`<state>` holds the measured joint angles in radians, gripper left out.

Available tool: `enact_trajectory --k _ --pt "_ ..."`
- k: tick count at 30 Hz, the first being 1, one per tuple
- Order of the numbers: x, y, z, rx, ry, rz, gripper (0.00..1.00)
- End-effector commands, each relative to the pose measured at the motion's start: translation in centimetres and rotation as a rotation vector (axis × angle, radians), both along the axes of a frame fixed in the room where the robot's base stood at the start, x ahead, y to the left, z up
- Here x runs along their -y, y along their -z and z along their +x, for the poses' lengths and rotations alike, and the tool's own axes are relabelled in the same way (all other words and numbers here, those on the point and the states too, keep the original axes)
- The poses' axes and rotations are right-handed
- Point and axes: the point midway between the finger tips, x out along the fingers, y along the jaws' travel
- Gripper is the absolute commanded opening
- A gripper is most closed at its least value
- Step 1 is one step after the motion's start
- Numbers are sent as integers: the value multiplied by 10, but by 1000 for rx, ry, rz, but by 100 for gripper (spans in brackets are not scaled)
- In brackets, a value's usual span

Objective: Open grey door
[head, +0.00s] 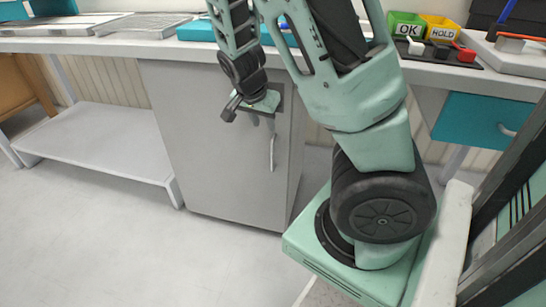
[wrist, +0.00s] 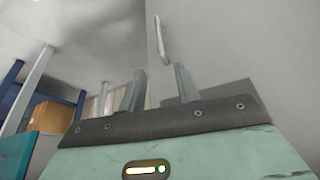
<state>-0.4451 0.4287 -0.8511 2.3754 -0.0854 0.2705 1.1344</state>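The grey door (head: 225,155) is the front of a cabinet under the bench and looks closed. Its upright pale handle (head: 272,152) sits near the right edge. My gripper (head: 262,115) is in front of the upper part of the door, just above the handle in the head view. In the wrist view my gripper (wrist: 160,72) has its two fingers apart with nothing between them. The handle (wrist: 161,42) shows beyond the fingertips, roughly in line with the gap, and seems apart from them. The grey door (wrist: 195,40) fills the right of that view.
The bench top (head: 120,45) runs above the cabinet. A low white shelf (head: 100,140) is at left and a teal drawer (head: 480,125) at right. A green bin (head: 407,25) and a yellow bin (head: 440,28) stand on the bench. The floor (head: 120,250) before the door is clear.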

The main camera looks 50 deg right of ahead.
Motion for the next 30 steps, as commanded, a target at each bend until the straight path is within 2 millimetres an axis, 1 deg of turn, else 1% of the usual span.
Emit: enact_trajectory --k 5,15,21,25,30 --pt "11 30 1 -3 2 1 33" --pt "37 96 6 -4 1 1 33" --pt "51 130 9 -4 -1 2 33" --pt "57 145 11 -2 -2 2 33" --pt "62 154 12 -4 -3 1 33"
